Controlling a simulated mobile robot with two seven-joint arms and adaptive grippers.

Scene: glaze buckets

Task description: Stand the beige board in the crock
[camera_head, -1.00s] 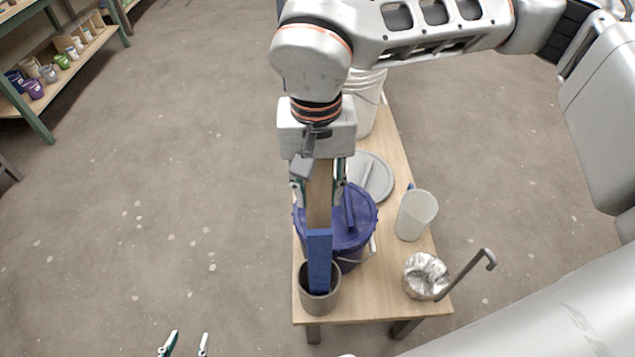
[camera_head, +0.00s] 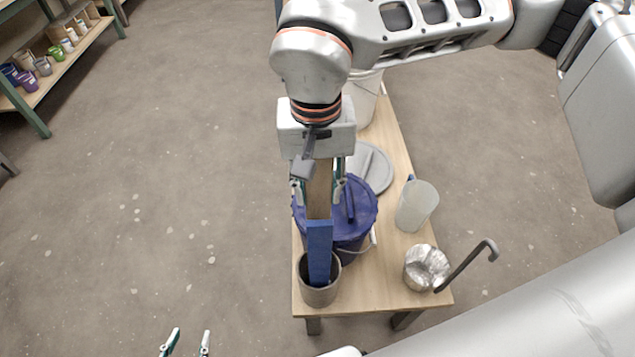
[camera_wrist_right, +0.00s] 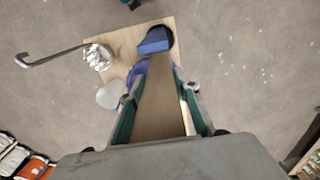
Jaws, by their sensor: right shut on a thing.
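The beige board (camera_head: 319,195) has a blue lower end (camera_head: 319,250). My right gripper (camera_head: 319,188) is shut on the board's upper part, above the table. The board is also between the fingers in the right wrist view (camera_wrist_right: 160,95). The grey crock (camera_head: 319,296) stands at the table's near left corner. The blue end reaches down inside the crock's rim; whether it touches the bottom is hidden. My left gripper (camera_head: 187,342) is at the bottom edge of the head view, open and empty, left of the table.
A blue lidded bucket (camera_head: 362,215) stands right behind the crock. A grey lid (camera_head: 378,170), a translucent jug (camera_head: 417,206), a silvery container (camera_head: 425,268) with a hooked tool (camera_head: 470,262) and a white bucket (camera_head: 365,100) share the wooden table (camera_head: 385,290). Shelves stand far left.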

